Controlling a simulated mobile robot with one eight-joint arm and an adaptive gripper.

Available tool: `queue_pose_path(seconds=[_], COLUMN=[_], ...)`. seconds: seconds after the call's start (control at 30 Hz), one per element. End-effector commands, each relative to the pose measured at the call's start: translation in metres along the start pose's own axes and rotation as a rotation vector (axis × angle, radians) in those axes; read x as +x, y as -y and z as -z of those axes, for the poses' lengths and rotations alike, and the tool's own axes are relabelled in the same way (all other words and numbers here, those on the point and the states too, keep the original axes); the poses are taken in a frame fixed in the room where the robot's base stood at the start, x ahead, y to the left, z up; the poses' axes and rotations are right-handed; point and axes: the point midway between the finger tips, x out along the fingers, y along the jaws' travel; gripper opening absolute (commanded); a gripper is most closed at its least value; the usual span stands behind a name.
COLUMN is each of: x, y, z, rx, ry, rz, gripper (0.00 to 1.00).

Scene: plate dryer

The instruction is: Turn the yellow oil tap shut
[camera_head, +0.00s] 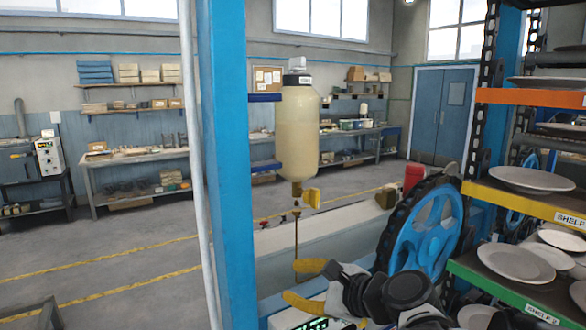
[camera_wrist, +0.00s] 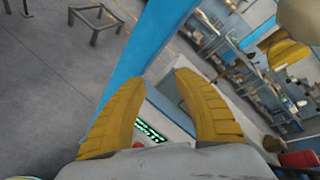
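The yellow oil tap (camera_head: 312,198) sits under a cream-coloured oil bottle (camera_head: 298,130) fixed to the blue post. A thin brown stream or rod (camera_head: 296,245) runs straight down below it; I cannot tell which. My gripper (camera_head: 297,283) is below the tap, its yellow fingers apart with nothing between them. In the wrist view, my gripper (camera_wrist: 157,80) is also open and empty. A yellow piece, apparently the tap (camera_wrist: 286,50), is at the upper right there, beside the pale bottle (camera_wrist: 301,18), clear of both fingers.
A blue post (camera_head: 228,160) stands left of the bottle. A blue wheel with a black chain (camera_head: 420,235) is close on the right. A shelf rack with plates (camera_head: 532,179) stands further right. A box with a green display (camera_head: 315,324) is below my gripper.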

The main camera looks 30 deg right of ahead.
Motion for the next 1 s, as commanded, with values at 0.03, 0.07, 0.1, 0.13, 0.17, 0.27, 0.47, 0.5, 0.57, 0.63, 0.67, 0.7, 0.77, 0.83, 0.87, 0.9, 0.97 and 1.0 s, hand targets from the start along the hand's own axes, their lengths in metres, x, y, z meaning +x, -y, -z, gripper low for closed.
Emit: queue_pose_path(seconds=[0.03,0.07,0.1,0.13,0.17,0.27,0.47,0.5,0.57,0.63,0.67,0.7,0.77,0.83,0.87,0.9,0.97,1.0], x=[-0.016,-0.023,-0.033,-0.040,-0.047,-0.063,-0.056,-0.050,-0.038,-0.025,-0.019,-0.012,-0.001,0.009,0.013,0.018,0.023,0.026], y=[0.048,0.068,0.092,0.108,0.121,0.149,0.164,0.166,0.170,0.176,0.178,0.181,0.186,0.191,0.193,0.195,0.197,0.198], z=[-0.004,-0.003,-0.001,0.002,0.003,0.009,0.011,0.011,0.009,0.008,0.007,0.006,0.005,0.004,0.003,0.003,0.002,0.002], rx=[0.193,0.308,0.443,0.529,0.603,0.770,0.842,0.840,0.839,0.838,0.838,0.838,0.837,0.837,0.837,0.837,0.836,0.836], ry=[0.033,0.063,0.104,0.134,0.163,0.237,0.276,0.275,0.275,0.275,0.275,0.274,0.274,0.274,0.273,0.273,0.273,0.273], rz=[0.087,0.135,0.191,0.227,0.257,0.323,0.344,0.343,0.342,0.342,0.341,0.342,0.342,0.342,0.343,0.343,0.343,0.343], gripper=[0.36,0.36,0.36,0.36,0.36,0.36,0.36,0.36,0.36,0.36,0.36,0.36,0.36,0.36,0.36,0.36,0.36,0.36])
